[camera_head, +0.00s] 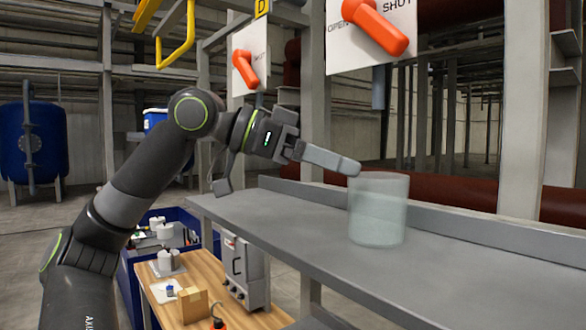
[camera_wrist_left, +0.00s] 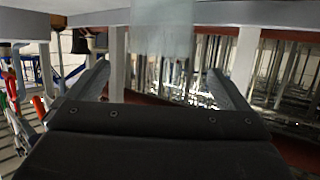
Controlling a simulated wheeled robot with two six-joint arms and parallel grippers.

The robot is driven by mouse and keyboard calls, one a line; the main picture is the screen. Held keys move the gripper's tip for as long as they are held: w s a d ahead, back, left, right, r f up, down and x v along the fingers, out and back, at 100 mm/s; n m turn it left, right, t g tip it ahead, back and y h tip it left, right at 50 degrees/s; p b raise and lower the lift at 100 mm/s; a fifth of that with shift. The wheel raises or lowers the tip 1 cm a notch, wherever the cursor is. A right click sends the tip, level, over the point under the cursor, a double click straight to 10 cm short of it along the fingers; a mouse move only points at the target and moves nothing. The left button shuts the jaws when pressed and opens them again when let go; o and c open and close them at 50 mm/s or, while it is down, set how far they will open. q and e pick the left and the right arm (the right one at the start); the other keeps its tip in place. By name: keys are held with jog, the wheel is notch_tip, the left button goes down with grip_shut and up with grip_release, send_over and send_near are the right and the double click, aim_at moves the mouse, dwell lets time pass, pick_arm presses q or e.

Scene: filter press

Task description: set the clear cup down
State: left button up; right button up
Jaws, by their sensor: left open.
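The clear cup (camera_head: 378,212) stands upright on the grey shelf (camera_head: 270,220) in the head view. Its lower part looks cloudier than its top. My left gripper (camera_head: 290,178) is open to the left of the cup, with one finger reaching toward the cup's upper rim. I cannot tell if that fingertip touches the rim. In the left wrist view the cup (camera_wrist_left: 163,28) shows at the top, beyond the spread fingers (camera_wrist_left: 158,80), with nothing between them. My right gripper is not in view.
Orange handles (camera_head: 375,26) on white plates hang above the shelf. A raised back edge runs along the shelf, which is clear to the cup's right. Below left stands a wooden table (camera_head: 245,318) with a cardboard box (camera_head: 193,305) and a grey case (camera_head: 244,270).

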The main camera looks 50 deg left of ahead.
pick_arm(q)
jog(key=b+v, duration=0.1)
jog(key=v, duration=0.4)
jog(key=shift+s+a+r+b, duration=0.1)
jog(key=shift+s+a+b, duration=0.15)
jog(key=shift+b, duration=0.15)
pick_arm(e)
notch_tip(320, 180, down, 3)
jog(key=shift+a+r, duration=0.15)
pick_arm(q)
jog(key=shift+d, duration=0.1)
